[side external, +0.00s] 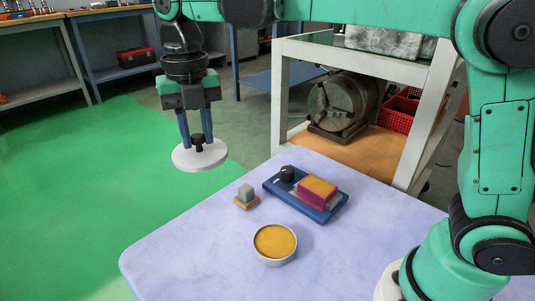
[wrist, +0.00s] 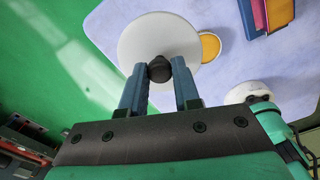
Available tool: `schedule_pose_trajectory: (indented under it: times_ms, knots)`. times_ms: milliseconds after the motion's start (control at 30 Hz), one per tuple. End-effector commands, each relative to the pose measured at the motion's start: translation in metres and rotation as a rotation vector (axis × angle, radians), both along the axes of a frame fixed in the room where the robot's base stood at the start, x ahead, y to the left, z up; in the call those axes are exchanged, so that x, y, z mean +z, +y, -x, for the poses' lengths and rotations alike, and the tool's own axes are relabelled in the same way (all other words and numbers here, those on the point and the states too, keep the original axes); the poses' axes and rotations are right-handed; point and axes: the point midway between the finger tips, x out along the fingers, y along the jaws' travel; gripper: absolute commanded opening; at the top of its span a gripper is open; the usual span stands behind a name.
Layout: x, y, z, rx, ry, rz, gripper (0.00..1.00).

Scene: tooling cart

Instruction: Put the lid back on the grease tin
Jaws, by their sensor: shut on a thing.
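My gripper (side external: 196,138) is shut on the dark knob of the white round lid (side external: 201,158). It holds the lid level in the air beyond the far left edge of the table in the side view. In the wrist view the lid (wrist: 150,35) hangs below the fingers (wrist: 160,72), with the black knob between their tips. The grease tin (side external: 275,244) is a round light tin, open on top with yellow-orange grease inside, standing on the table. In the wrist view the tin (wrist: 210,46) is partly hidden behind the lid.
A blue tray (side external: 335,208) holds a purple and orange block (side external: 317,191) and a black knob-like part (side external: 287,174). A small grey cube on a tan base (side external: 246,195) stands left of the tray. The table (side external: 190,255) is clear at front left. A white shelf cart (side external: 291,95) stands behind.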

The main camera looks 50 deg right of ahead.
Motion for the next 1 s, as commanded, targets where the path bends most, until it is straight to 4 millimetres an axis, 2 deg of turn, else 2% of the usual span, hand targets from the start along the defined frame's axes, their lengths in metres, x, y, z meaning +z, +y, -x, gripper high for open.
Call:
schedule_pose_trajectory:
  times_ms: [300, 433, 600, 1000]
  knots:
    - [-0.066, -0.041, 0.075, -0.002, 0.0, 0.0, 0.0]
    - [-0.085, -0.051, 0.098, -0.002, -0.001, 0.0, 0.0]
    - [-0.096, -0.055, 0.108, -0.001, -0.001, 0.0, 0.0]
    - [-0.133, -0.055, 0.107, -0.001, -0.001, 0.0, 0.0]
